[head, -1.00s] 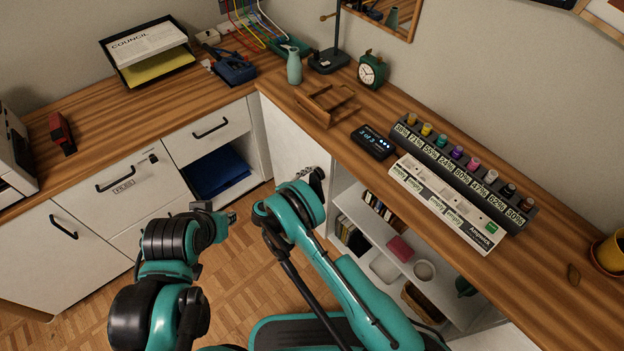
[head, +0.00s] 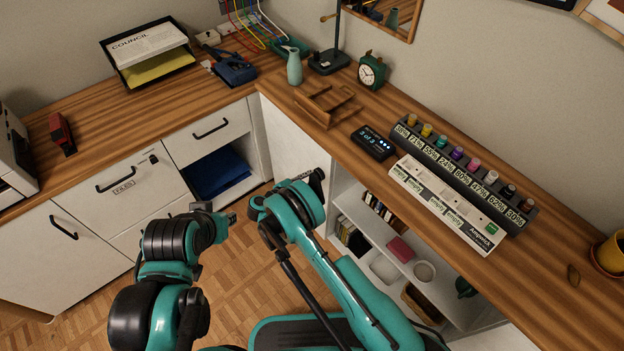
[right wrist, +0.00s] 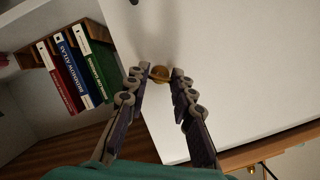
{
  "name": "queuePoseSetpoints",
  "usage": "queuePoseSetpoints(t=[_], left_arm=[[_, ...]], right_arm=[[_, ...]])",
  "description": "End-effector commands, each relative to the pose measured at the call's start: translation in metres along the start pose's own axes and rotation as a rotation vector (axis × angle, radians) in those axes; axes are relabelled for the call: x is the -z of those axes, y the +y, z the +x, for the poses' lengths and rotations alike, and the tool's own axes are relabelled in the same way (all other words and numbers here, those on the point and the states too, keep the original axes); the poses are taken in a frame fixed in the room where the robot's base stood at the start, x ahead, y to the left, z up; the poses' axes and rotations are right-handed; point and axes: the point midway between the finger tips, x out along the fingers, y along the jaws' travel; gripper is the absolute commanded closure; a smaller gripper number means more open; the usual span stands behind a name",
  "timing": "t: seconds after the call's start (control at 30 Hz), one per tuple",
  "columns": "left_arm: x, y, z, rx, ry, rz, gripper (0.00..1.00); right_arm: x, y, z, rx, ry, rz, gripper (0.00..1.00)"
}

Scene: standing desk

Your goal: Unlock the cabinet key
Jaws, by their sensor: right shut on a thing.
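The white cabinet door (head: 290,135) is under the desk corner, left of the open shelves. In the right wrist view its white panel (right wrist: 230,80) fills much of the picture. A small round brass piece (right wrist: 160,73), which looks like the key's head, is at the panel between the fingertips of my right gripper (right wrist: 161,72). The gripper is shut on it. The key's shaft and any keyhole are hidden. In the head view my right gripper (head: 317,178) is at the door, largely behind my arm. My left gripper (head: 217,213) is over the floor, away from the door; its jaw opening is unclear.
Open shelves (head: 395,255) with binders and boxes are right of the door. The binders (right wrist: 75,70) show left in the wrist view. The desktop (head: 360,105) above holds a clock, a wooden organiser and a vial rack. A FILES drawer (head: 140,185) is at left.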

Motion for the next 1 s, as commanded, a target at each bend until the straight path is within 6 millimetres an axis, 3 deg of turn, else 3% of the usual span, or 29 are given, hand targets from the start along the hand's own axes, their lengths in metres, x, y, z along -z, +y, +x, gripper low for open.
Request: queuePoseSetpoints(t=[0.5,1.0], left_arm=[[0.0000,0.0000,0.0000,0.000,0.000,0.000,0.76],[0.0000,0.0000,0.0000,0.000,0.000,0.000,0.76]], right_arm=[[-0.0007,-0.0012,0.0002,-0.092,0.024,-0.285,1.00],[-0.0006,-0.0011,0.0002,-0.105,0.028,-0.326,1.00]])
